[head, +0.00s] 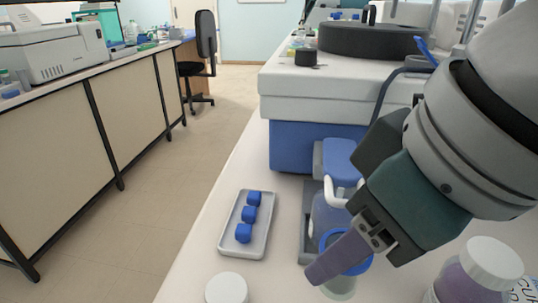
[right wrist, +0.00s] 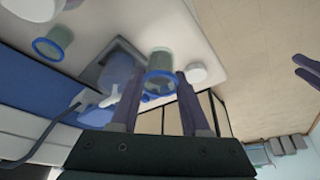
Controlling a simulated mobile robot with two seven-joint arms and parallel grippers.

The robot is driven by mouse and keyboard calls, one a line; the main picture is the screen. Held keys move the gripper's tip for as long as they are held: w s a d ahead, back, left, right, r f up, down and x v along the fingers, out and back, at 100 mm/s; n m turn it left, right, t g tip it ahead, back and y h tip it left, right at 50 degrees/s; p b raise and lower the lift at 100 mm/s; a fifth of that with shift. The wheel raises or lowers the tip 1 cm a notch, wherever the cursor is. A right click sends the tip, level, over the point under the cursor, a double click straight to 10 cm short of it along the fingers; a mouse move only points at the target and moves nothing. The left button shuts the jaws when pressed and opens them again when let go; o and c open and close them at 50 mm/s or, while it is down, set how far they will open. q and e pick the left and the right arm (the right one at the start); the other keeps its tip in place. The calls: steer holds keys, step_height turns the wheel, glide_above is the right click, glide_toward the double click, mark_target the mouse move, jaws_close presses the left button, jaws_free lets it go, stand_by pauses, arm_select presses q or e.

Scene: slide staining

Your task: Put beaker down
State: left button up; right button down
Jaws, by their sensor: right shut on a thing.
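The beaker has a blue rim and pale greenish glass (head: 338,289). My right gripper (head: 340,258) reaches in from the right, its purple fingers closed on the beaker near the rim. The beaker also shows between the fingers in the right wrist view (right wrist: 160,62). It is low over the white bench (head: 190,277); I cannot tell whether its base touches. The fingers hide part of the rim. My left gripper (right wrist: 307,69) shows only at the right edge of the right wrist view, its purple fingers apart with nothing seen between them.
A grey tray with several blue pieces (head: 229,245), a white lid (head: 227,289) and a purple jar with white lid (head: 468,285) stand nearby. A clear-blue bottle with a white spout (head: 325,214) is just behind. A second blue-rimmed beaker (right wrist: 52,43) shows in the wrist view.

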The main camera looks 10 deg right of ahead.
mark_target(336, 289)
step_height(336, 289, down, 6)
steer(key=b, duration=0.3)
steer(key=shift+r, duration=0.15)
steer(key=shift+c, duration=1.9)
jaws_free()
